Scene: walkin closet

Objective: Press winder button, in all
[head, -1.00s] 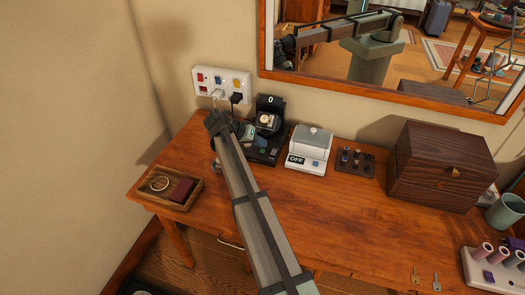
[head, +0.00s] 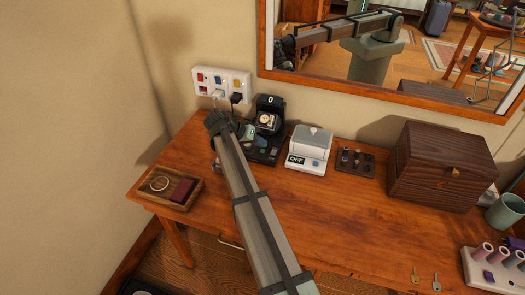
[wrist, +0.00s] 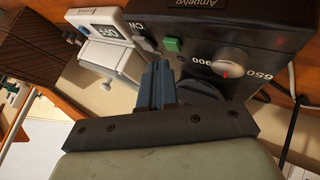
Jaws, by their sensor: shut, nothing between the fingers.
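The black watch winder (head: 270,101) stands on the wooden table against the wall. A watch sits in its upper part under a display reading 0. In the wrist view its dark control panel (wrist: 235,28) shows a green button (wrist: 173,44), a silver knob between 650 and 900, and a small red light. My gripper (wrist: 155,68) is shut and empty. Its fingertips are just below and left of the green button in that view; I cannot tell whether they touch the panel. In the head view my arm partly covers the winder's left side.
A white device with an OFF sign (head: 308,150) stands right of the winder; it also shows in the wrist view (wrist: 110,50). A plugged-in power strip (head: 221,84) is on the wall behind. A wooden tray (head: 168,188) lies left, a dark wooden box (head: 440,165) right.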

